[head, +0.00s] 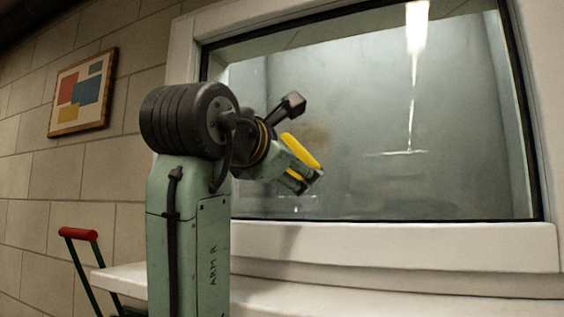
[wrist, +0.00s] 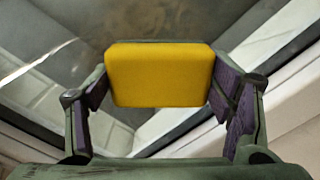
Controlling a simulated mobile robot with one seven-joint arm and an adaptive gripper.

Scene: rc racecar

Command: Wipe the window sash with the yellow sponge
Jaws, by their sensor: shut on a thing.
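The yellow sponge (wrist: 160,75) is a rounded block held between the two padded fingers of my gripper (wrist: 160,88) in the wrist view. In the head view the sponge (head: 301,150) shows as a yellow strip at my gripper (head: 305,182), in front of the window. The window sash (head: 385,165) is a large pane in a dark frame with a brownish smudge just behind the sponge. In the wrist view a smudge also shows on the glass (wrist: 30,65) at upper left. I cannot tell whether the sponge touches the glass.
A white sill (head: 400,245) runs below the window. A framed picture (head: 82,92) hangs on the block wall at left. A red-handled cart (head: 78,235) stands at lower left. The glass to the right of my gripper is unobstructed.

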